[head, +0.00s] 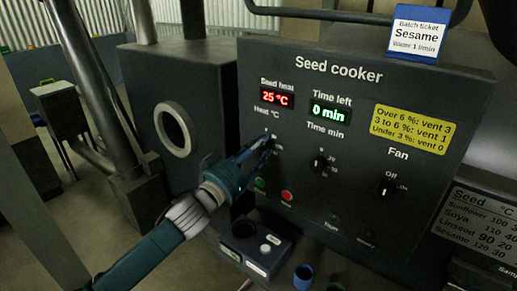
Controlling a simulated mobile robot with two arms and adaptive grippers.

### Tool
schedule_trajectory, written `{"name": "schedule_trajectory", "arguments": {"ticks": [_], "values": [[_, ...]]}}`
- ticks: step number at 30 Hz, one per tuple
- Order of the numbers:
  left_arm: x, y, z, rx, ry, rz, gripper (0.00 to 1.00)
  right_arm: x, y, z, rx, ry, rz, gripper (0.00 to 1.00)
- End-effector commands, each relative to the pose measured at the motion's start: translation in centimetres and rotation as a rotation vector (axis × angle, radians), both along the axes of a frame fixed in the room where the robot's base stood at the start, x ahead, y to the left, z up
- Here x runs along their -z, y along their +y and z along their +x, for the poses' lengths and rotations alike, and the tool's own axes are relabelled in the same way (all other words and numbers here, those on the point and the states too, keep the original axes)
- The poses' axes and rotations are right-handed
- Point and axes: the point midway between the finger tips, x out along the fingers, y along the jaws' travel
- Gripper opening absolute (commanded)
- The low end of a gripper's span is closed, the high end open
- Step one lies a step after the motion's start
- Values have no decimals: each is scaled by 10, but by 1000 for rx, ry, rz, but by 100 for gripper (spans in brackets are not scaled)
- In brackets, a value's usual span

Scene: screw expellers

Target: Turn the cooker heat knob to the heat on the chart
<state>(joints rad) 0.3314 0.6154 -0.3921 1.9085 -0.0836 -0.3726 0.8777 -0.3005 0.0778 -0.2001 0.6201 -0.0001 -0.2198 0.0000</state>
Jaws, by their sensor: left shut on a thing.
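The seed cooker (330,90) has a dark front panel. Its "Heat °C" knob is mostly hidden behind the fingers of my left gripper (267,142), which is shut on it; I cannot read its setting. The red seed heat display (277,97) reads 25 °C, and the green time display (329,113) reads 0 min. The batch ticket (417,33) on top says Sesame. The seed chart (482,225) at the lower right lists Sesame 120 30, with Sunflower, Soya and Linseed above. My right gripper is not in view.
The time knob (319,163) and the fan knob (387,188), pointing near Off, are to the right. A green button (260,183) and a red button (287,195) lie just below my gripper. A dark box (254,247) and a blue cup (303,277) stand below the panel.

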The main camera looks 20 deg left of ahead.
Motion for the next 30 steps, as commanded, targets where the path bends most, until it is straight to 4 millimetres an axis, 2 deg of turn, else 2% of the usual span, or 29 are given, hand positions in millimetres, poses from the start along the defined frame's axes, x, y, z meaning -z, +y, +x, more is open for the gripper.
{"name": "schedule_trajectory", "arguments": {"ticks": [30], "values": [[-5,3,1,-3,-337,911,5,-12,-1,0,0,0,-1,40]]}}
